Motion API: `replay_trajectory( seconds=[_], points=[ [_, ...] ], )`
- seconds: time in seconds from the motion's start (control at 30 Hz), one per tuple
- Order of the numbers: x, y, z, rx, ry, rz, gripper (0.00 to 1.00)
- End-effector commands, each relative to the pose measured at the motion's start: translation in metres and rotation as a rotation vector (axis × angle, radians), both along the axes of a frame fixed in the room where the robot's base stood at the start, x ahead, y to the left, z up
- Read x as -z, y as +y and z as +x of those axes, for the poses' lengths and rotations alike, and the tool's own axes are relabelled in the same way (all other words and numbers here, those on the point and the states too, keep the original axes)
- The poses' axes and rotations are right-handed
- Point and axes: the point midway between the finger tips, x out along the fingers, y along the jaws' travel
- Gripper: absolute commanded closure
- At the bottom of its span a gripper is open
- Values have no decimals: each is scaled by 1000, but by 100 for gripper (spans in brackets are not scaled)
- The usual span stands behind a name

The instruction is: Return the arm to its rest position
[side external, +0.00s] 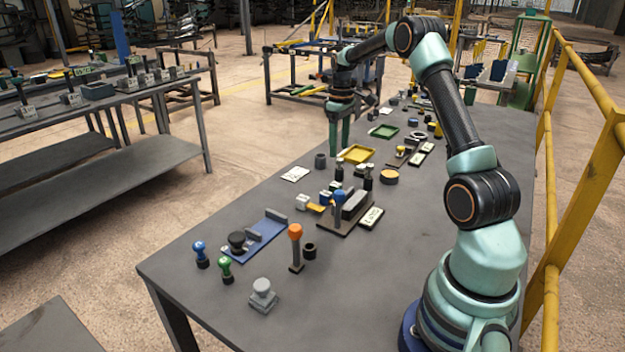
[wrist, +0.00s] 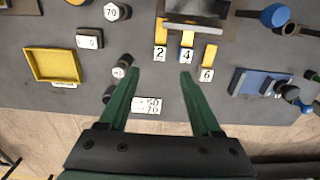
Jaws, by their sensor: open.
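My gripper (side external: 340,135) hangs above the far-left edge of the grey work table, pointing down with its two green fingers. In the wrist view, my gripper (wrist: 159,75) shows its fingers apart with nothing held between them. Below and beyond the fingertips lie a white number card (wrist: 147,105) and several yellow-and-white numbered blocks, one of them marked 4 (wrist: 186,55). My arm reaches up from its base at the table's right side and bends over toward the table. No rest mark or cradle is visible.
The table (side external: 190,290) holds a yellow tray (side external: 356,153), a green tray (side external: 383,131), an orange-topped post (side external: 295,236), a blue plate (side external: 258,240), and a grey block (side external: 263,294). A yellow railing (side external: 550,200) runs along the right. A second bench (side external: 100,185) stands at left.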

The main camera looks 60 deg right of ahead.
Motion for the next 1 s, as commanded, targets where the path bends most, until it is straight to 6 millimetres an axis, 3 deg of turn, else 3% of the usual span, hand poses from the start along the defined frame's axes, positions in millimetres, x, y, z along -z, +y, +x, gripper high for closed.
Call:
replay_trajectory(
  seconds=[0.17,0.47,0.7,1.0],
  points=[
    [-22,23,6,-5,-27,-19,35],
    [-89,120,1,-9,-144,-69,35],
    [-121,194,-27,-9,-250,-81,35],
    [-130,271,-80,-9,-389,-55,35]
  ],
)
